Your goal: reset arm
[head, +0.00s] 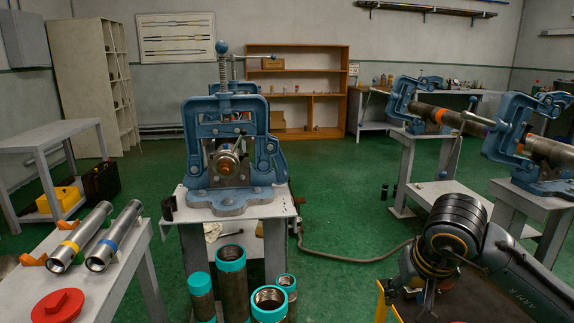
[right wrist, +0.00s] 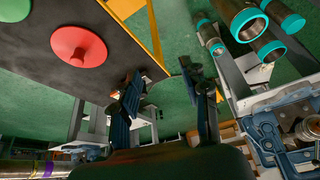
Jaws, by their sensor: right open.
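My right arm comes in at the lower right of the head view, with its gripper (head: 426,296) low over a dark, yellow-edged surface. In the right wrist view the gripper (right wrist: 160,72) has its two dark fingers spread wide with nothing between them. A blue pipe vise (head: 225,118) stands on a pale stand in the middle of the head view, with a pipe end (head: 227,163) showing in it. My right gripper is apart from it, to its right and nearer. My left gripper is not in view.
Several teal-ended pipes (head: 232,262) stand below the vise. Two metal pipes (head: 82,238) and a red disc (head: 57,305) lie on the left table. More blue vises (head: 511,128) hold a long pipe at right. A dark yellow-edged surface (right wrist: 45,75) lies near my fingers. Green floor is open mid-right.

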